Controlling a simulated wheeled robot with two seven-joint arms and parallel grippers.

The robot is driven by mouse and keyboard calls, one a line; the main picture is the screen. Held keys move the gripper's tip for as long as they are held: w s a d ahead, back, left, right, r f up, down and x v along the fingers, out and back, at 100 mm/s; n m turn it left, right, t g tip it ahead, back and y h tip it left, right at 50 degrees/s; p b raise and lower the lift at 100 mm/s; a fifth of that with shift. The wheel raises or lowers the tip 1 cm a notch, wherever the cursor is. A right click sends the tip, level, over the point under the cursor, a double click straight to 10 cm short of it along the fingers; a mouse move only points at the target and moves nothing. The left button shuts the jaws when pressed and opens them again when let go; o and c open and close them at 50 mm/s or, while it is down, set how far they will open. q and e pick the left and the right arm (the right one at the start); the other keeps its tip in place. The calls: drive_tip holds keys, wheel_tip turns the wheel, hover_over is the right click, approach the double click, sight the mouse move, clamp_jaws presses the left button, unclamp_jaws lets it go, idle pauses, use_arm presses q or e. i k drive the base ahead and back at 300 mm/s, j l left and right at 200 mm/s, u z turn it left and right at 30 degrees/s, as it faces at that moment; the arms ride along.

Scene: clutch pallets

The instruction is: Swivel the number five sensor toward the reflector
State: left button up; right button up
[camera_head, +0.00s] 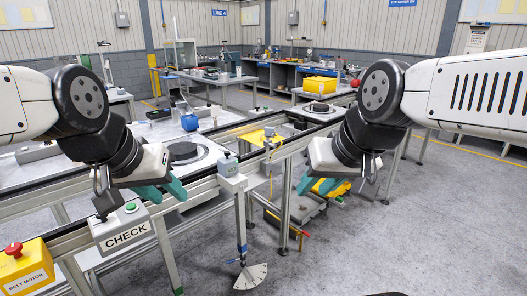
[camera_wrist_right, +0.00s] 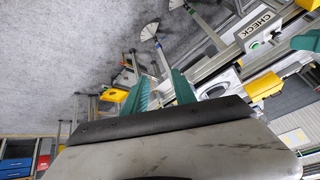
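A small grey sensor box (camera_head: 228,166) with a label too small to read surely sits at the conveyor's near rail. Below it a post runs down to a white fan-shaped scale (camera_head: 250,277) near the floor. A fan-shaped scale (camera_wrist_right: 149,32) also shows in the right wrist view. I cannot pick out the reflector with certainty. My left gripper (camera_head: 162,190) has its teal fingers apart, left of the sensor box. My right gripper (camera_head: 320,185) is open and empty, right of the box and apart from it; its fingers also show in the right wrist view (camera_wrist_right: 160,92).
A CHECK button box (camera_head: 123,229) and a yellow belt motor box (camera_head: 24,268) with a red button stand at the front left. The conveyor rail (camera_head: 200,190) crosses the middle. A low cart (camera_head: 300,205) stands under my right gripper. The floor at right is clear.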

sight(268, 131)
drive_tip(key=i+l, duration=0.4)
drive_tip(key=i, duration=0.15)
drive_tip(key=i+l, duration=0.35)
drive_tip(key=i, duration=0.2)
drive_tip(key=u, duration=0.05)
